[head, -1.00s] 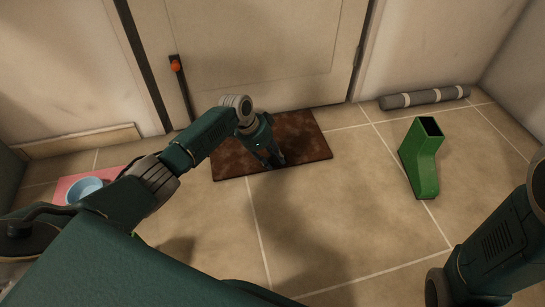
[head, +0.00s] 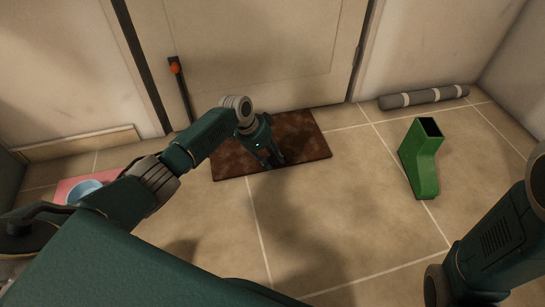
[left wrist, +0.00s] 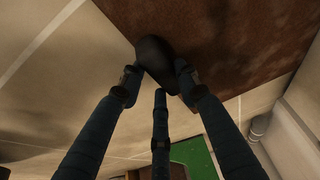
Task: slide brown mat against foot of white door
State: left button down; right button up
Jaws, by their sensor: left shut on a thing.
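The brown mat (head: 305,138) lies flat on the tiles at the foot of the white door (head: 270,45). Its far right corner is very close to the door foot; I cannot tell whether they touch, and my arm hides its left part. My left gripper (head: 274,162) points down at the mat's near edge. In the left wrist view, the gripper's fingers (left wrist: 160,80) close around a dark rounded patch at the edge of the mat (left wrist: 240,40). The exact grip is unclear. My right gripper is out of view; only part of that arm shows at lower right.
A green boot-shaped holder (head: 421,165) stands on the right. A grey roll (head: 424,97) lies along the wall. A light blue bowl (head: 83,189) sits on a pink mat (head: 66,184) at left. An orange-topped dark bar (head: 183,90) leans by the door. The front floor is clear.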

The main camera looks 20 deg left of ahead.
pick_arm(q)
jog(key=c, duration=1.2)
grip_release()
jog(key=shift+s, duration=0.15)
jog(key=v, duration=1.2)
